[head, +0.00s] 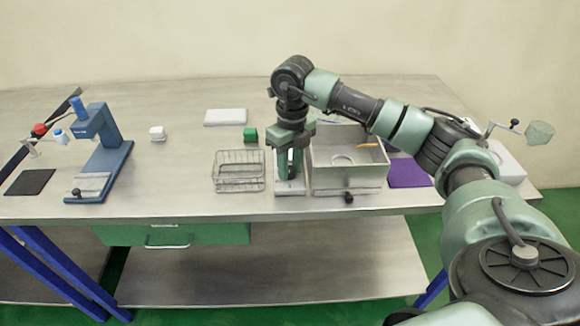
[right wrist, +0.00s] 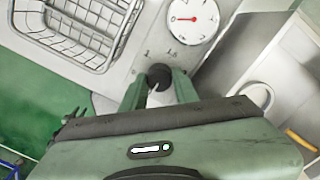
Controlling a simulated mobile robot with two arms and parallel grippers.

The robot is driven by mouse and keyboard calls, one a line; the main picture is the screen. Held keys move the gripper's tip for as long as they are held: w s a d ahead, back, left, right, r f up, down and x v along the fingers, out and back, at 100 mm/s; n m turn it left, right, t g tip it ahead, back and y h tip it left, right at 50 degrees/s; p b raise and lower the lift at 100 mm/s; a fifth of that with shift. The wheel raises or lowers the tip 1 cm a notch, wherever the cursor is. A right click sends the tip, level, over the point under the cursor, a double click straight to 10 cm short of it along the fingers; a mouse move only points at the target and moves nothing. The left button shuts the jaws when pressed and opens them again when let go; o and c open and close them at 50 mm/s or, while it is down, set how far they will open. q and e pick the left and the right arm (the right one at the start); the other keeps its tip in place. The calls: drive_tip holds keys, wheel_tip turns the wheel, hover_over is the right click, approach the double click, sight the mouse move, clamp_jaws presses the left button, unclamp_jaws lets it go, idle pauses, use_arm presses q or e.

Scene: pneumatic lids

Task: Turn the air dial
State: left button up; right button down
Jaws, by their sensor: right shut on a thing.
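The air dial (right wrist: 158,76) is a dark round knob on a light panel, seen in the right wrist view. Marks that read about 1 and 1.5 are printed beside it. A round white gauge (right wrist: 192,20) with a red needle pointing left sits above it on the panel. My right gripper (right wrist: 157,82) is shut on the dial, one green finger on each side. In the head view my right gripper (head: 289,178) points down over the small panel (head: 290,188) near the table's front edge and hides the dial. My left gripper is in neither view.
A wire basket (head: 238,184) stands close left of my right gripper, and a grey bin (head: 347,178) close right. A blue press (head: 112,150) stands at left. A purple mat (head: 408,172) lies right of the bin.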

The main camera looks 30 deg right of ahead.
sight(292, 169)
idle(0.4)
drive_tip(key=c, duration=1.1)
unclamp_jaws()
wheel_tip(292, 169, up, 8)
drive_tip(key=shift+d+f+b, duration=0.1)
drive_tip(key=shift+d+b, duration=0.05)
drive_tip(key=shift+b, duration=0.45)
drive_tip(key=shift+s, duration=0.1)
